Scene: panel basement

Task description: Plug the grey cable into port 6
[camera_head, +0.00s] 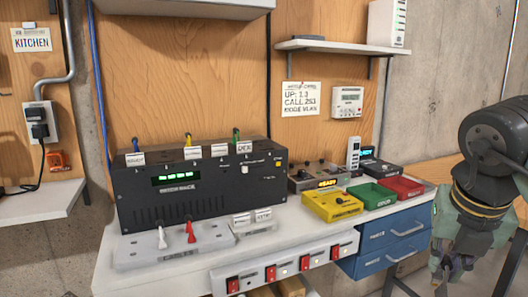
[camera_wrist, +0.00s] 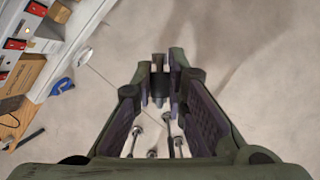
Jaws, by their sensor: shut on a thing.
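My gripper (camera_head: 447,272) is at the lower right in the head view, right of the bench and in front of the blue drawers. In the wrist view, its fingertips (camera_wrist: 159,72) are close together on a small dark piece. A thin grey line, likely the grey cable (camera_wrist: 107,82), runs from the bench to behind the left finger; its plug is hard to make out. The black rack box (camera_head: 215,188) stands on the bench with blue, yellow and green plugs on top. Its port numbers are too small to read, so I cannot tell port 6.
A white plug (camera_head: 162,238) and a red plug (camera_head: 190,232) stand on a plate before the box. A yellow device (camera_head: 332,204), a green tray (camera_head: 372,195) and a red tray (camera_head: 400,188) sit to the right. A red-switch power strip (camera_head: 287,268) lines the front edge.

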